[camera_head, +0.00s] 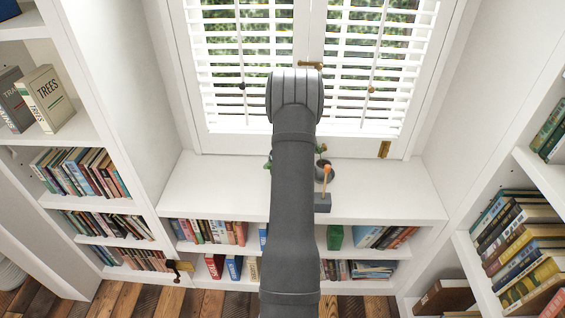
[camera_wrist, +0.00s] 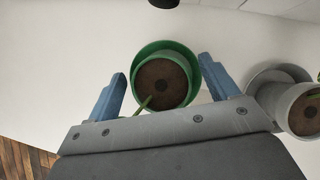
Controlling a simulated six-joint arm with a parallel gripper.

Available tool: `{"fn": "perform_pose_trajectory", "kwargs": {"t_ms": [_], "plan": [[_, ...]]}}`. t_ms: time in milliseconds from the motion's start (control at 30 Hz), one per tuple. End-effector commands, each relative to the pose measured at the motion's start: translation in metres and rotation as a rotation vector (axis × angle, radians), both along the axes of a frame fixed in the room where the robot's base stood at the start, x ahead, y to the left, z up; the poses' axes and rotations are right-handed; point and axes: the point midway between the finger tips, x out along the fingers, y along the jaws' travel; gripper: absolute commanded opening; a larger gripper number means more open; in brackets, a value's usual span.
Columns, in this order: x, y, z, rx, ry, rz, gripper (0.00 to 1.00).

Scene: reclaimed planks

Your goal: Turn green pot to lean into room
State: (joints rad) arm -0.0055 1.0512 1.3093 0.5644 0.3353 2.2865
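The green pot (camera_wrist: 140,62) holds brown soil and stands on the white surface in the wrist view. A green stem crosses its lower left rim. My gripper (camera_wrist: 164,72) is open, with one blue finger on each side of the pot; the right finger is very close to the rim, and I cannot tell if it touches. In the head view my arm hides the pot and the gripper; only a few green leaves (camera_head: 267,164) show at the arm's left edge.
A grey pot (camera_wrist: 265,85) stands just right of the right finger. The shelf's left part is clear. Shuttered windows stand behind; bookshelves flank both sides.

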Motion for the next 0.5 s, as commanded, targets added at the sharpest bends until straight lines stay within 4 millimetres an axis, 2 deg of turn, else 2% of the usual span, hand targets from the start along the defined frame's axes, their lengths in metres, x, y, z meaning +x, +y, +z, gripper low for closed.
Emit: {"fn": "perform_pose_trajectory", "kwargs": {"t_ms": [267, 500], "plan": [[-0.003, -0.001, 0.004, 0.0, 0.001, 0.0, 0.8], [-0.018, -0.007, 0.035, 0.001, -0.001, -0.001, 0.8]]}}
